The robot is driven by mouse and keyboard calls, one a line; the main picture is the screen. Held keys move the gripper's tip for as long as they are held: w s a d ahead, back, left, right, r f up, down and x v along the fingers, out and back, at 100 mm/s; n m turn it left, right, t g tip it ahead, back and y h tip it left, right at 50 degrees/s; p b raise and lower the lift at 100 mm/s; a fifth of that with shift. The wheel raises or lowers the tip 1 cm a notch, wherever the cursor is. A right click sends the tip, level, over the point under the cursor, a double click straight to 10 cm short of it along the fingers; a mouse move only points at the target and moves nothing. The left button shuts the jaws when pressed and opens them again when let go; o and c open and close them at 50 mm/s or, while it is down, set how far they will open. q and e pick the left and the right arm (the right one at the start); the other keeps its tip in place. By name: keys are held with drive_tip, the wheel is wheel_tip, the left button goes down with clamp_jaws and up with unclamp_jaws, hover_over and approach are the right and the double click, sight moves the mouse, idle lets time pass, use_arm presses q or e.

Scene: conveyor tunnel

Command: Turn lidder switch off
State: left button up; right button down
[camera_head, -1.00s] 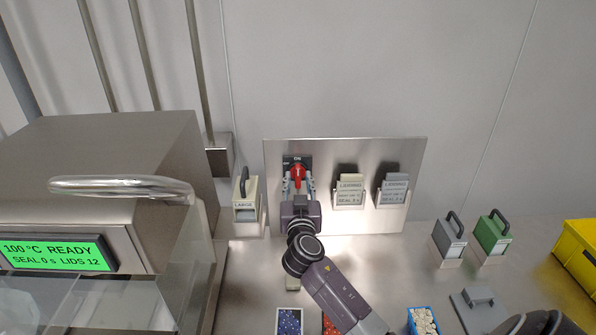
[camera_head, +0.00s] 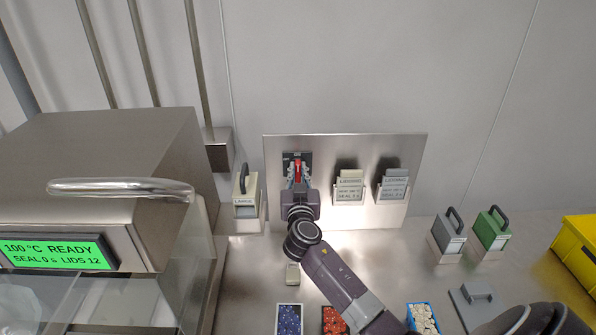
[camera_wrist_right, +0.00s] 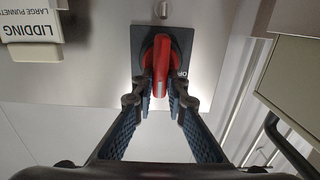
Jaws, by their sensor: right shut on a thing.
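The lidder switch (camera_head: 298,168) is a red rotary handle on a dark square plate, fixed to the left part of a metal panel. It also shows in the wrist view as a red knob (camera_wrist_right: 160,66), its bar running roughly upright in the picture. My right gripper (camera_head: 298,177) reaches up to it from below, with its fingers shut on the red handle, one on each side. In the wrist view the right gripper's fingertips (camera_wrist_right: 160,103) flank the handle's near end. Letters beside the knob are partly hidden. My left gripper is not in view.
Two lidding tag blocks, one cream (camera_head: 349,188) and one grey (camera_head: 393,187), hang right of the switch. A cream block (camera_head: 246,192) stands left of the panel (camera_head: 330,145). The sealing machine's display (camera_head: 55,252) reads 100 °C READY. Grey (camera_head: 450,236) and green (camera_head: 493,231) blocks stand right.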

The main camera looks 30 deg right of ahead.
drive_tip(key=shift+n, duration=0.4)
drive_tip(key=n, duration=0.1)
drive_tip(key=n+b, duration=0.1)
drive_tip(key=shift+w+a+n, duration=0.15)
drive_tip(key=shift+a+n, duration=0.1)
drive_tip(key=shift+n, duration=0.15)
drive_tip(key=n, duration=0.4)
drive_tip(key=f+n, duration=0.1)
drive_tip(key=n, duration=0.4)
drive_tip(key=a+f+n, duration=0.1)
drive_tip(key=n, duration=0.4)
drive_tip(key=shift+w+a, duration=0.1)
drive_tip(key=shift+w, duration=0.2)
drive_tip(key=shift+n, duration=0.4)
